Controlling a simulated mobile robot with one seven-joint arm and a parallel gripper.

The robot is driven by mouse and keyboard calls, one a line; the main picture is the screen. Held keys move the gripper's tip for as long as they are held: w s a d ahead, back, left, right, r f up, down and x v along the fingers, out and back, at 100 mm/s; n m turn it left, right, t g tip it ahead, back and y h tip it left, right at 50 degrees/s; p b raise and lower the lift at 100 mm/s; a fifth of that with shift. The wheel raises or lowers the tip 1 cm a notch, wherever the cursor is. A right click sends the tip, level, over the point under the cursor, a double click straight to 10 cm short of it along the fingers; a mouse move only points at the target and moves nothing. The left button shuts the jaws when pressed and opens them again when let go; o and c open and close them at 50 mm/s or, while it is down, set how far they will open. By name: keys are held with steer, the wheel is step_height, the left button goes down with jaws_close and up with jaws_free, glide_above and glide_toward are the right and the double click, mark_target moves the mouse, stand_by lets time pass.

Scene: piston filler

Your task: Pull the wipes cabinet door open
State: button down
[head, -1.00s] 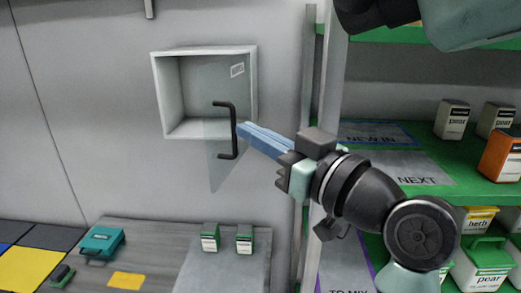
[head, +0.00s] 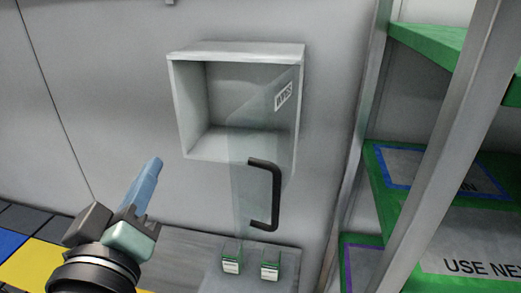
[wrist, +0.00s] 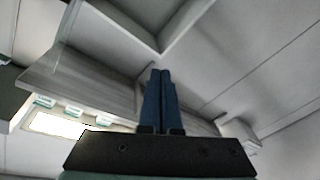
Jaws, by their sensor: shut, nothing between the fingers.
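The wipes cabinet (head: 235,50) is a white open-fronted box on the wall in the head view. Its clear door (head: 243,190) stands swung out on the right side, with a label near its hinge edge and a black bar handle (head: 276,196) on it. The inside of the cabinet looks empty. My gripper (head: 154,165) is left of the door and below the cabinet, apart from the handle. Its blue fingers are together and hold nothing; they also show shut in the wrist view (wrist: 160,80).
A shelf rack with green shelves (head: 430,165) and a grey post stands at the right. The wall left of the cabinet is clear.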

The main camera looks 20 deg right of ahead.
steer(key=s+d+f+n+g+h+p, duration=0.2)
steer(key=s+f+g+h+p, duration=0.1)
steer(key=s+g+h, duration=0.15)
steer(key=s+d+f+n+g+h+p, duration=0.2)
steer(key=s+f+g+h+p, duration=0.15)
steer(key=s, duration=0.25)
steer(key=shift+t, duration=0.3)
steer(key=p+x, duration=0.1)
steer(key=x, duration=0.5)
steer(key=r+p+x, duration=0.1)
steer(key=x, duration=0.2)
steer(key=shift+d+p, duration=0.2)
steer(key=shift+p, duration=0.15)
